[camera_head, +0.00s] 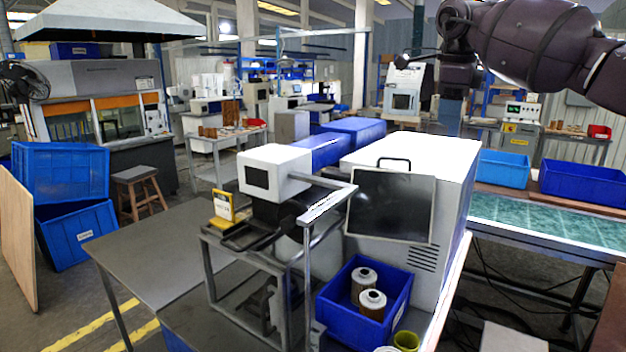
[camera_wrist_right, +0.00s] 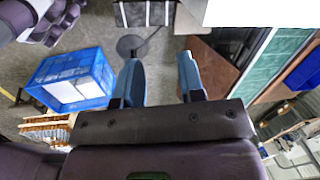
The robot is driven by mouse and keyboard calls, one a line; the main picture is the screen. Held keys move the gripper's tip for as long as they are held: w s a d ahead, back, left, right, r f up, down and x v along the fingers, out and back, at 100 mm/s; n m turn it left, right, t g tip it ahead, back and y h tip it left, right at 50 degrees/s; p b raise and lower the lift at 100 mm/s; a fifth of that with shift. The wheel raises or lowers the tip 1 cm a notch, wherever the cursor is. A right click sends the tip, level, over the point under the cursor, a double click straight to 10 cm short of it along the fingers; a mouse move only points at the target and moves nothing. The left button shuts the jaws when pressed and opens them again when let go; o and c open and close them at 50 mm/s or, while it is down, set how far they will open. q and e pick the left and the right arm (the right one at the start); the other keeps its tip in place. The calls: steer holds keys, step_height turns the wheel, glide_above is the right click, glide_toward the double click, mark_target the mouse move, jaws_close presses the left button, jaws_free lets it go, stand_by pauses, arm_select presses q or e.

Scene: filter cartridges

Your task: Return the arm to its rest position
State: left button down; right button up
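My right arm comes in from the upper right of the head view, raised in the air well above the benches. Its gripper (camera_head: 451,108) points down behind the white machine's top edge in the picture. In the right wrist view the two blue fingers of this gripper (camera_wrist_right: 160,78) stand apart with nothing between them. My left gripper does not show in the head view. A pale grey and purple part, which looks like my own body, shows at the top left of the wrist view.
A white machine (camera_head: 458,170) with a dark screen (camera_head: 391,206) stands in front. A blue bin (camera_head: 335,316) holds two filter cartridges (camera_head: 372,304). A conveyor with a green surface (camera_head: 545,222) runs at the right. Blue crates (camera_head: 60,172) stand at the left.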

steer(key=d, duration=0.5)
steer(key=s+a+f+m+t+y, duration=0.1)
steer(key=s+a+f+m+y, duration=0.2)
steer(key=f, duration=0.8)
steer(key=s+a+f+m+y, duration=0.1)
steer(key=a+f+m+y, duration=0.15)
steer(key=f+y, duration=0.6)
steer(key=s+a+f+m+t+y, duration=0.15)
steer(key=f+m, duration=0.25)
steer(key=f, duration=1)
steer(key=s+d+f+m+t+h, duration=0.4)
steer(key=s+d+f+m+t, duration=0.5)
steer(key=s+d+f+m, duration=0.65)
steer(key=s+d+f+m+g+h, duration=0.1)
steer(key=s+d+f+m+h, duration=0.3)
steer(key=s+m, duration=0.4)
steer(key=s+d+f+m+g+h, duration=0.2)
steer(key=s+d+m+h, duration=0.3)
steer(key=s, duration=0.5)
steer(key=a+f+m, duration=0.2)
steer(key=a+m, duration=0.3)
steer(key=a, duration=0.5)
steer(key=a+f+m+t, duration=0.1)
steer(key=a+f+m, duration=0.2)
steer(key=a, duration=0.8)
steer(key=m, duration=0.2)
steer(key=shift+w+m, duration=0.15)
steer(key=shift+m, duration=0.15)
